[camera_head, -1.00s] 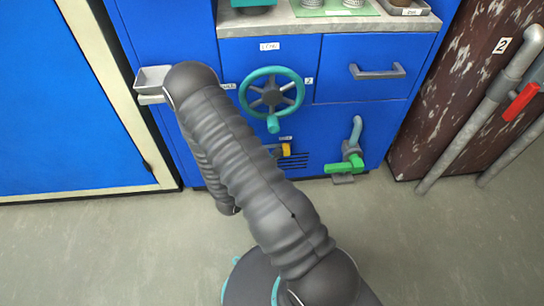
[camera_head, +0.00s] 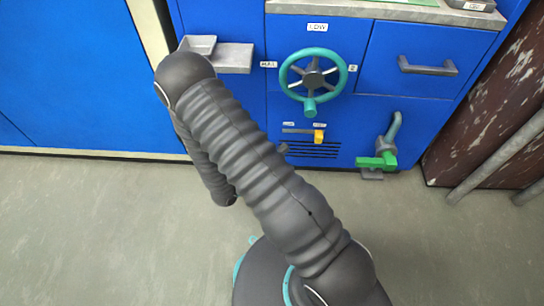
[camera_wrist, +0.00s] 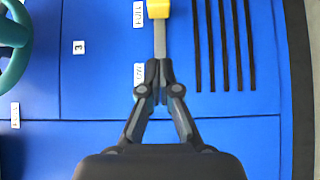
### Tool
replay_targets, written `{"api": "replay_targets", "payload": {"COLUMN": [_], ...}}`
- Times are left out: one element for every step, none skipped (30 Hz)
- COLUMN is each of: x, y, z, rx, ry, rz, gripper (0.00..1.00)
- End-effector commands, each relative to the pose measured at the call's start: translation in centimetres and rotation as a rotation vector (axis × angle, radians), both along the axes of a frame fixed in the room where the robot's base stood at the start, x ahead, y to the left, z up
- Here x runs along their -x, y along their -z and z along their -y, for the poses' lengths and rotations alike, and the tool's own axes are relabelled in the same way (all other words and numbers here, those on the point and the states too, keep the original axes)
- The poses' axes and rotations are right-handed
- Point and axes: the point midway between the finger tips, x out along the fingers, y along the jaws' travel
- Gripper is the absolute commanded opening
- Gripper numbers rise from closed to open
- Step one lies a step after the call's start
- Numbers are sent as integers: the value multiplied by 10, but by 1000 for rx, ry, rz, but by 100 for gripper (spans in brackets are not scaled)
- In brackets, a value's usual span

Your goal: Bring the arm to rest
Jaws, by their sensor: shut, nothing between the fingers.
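My gripper (camera_wrist: 158,78) shows in the wrist view with its two fingers together and nothing between them. It is in front of the blue panel, with its tips pointing toward the grey strip of the slider. The slider's yellow knob (camera_wrist: 158,8) is beyond the tips, apart from them. In the head view my dark ribbed arm is bent, its elbow at the upper left, and it hides most of the gripper. There the yellow knob (camera_head: 319,136) sits at the right end of its strip. I cannot tell the exact gap between fingertips and panel.
A teal handwheel (camera_head: 313,80) stands out above the slider. A grey tray (camera_head: 232,57) juts out near my elbow. Grey pipes (camera_head: 497,162) stand at right. The floor at left is clear.

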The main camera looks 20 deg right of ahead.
Motion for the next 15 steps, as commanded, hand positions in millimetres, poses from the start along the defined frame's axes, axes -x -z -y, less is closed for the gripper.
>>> {"api": "replay_targets", "payload": {"x": [3,5,7,8,9,11,12,13,14,15,15,15,16,16,16], "y": [0,0,0,0,0,0,0,0,0,0,0,0,0,0,0], "z": [-9,-12,-17,-20,-23,-27,-29,-31,-33,-34,-35,-36,-36,-36,-36], "rx": [0,0,0,0,1,0,1,1,1,1,1,1,1,0,0], "ry": [-5,-4,-5,-4,-3,-4,-3,-2,-2,-2,-2,-2,-2,-1,-1], "rz": [0,0,0,0,0,0,0,0,0,0,0,0,0,0,0], "gripper": [0,0,0,0,0,0,0,0,0,0,0,0,0,0,0]}}
